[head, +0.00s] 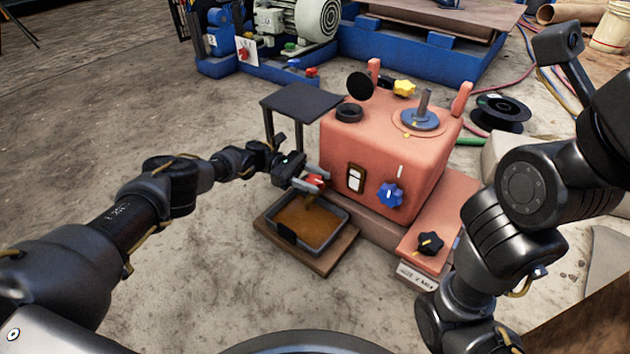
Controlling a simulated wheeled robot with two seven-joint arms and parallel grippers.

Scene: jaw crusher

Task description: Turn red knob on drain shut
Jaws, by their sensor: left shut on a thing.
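A small red knob (315,180) sits on the drain at the lower left side of the salmon-coloured crusher housing (395,150). My left gripper (312,183) reaches it from the left and is shut on it, its fingers covering part of the knob. The drain spout is mostly hidden behind the gripper. Below it, a dark tray (341,238) holds brown material, and a brown streak shows between the drain and the tray. My right arm comes in from the right, but its gripper is not visible.
The tray stands on a wooden board (325,262). A blue knob (390,195) and a switch (355,179) are on the front. A black knob (430,243) is at lower right. A dark raised plate (300,102) stands behind my left gripper. The floor at left is clear.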

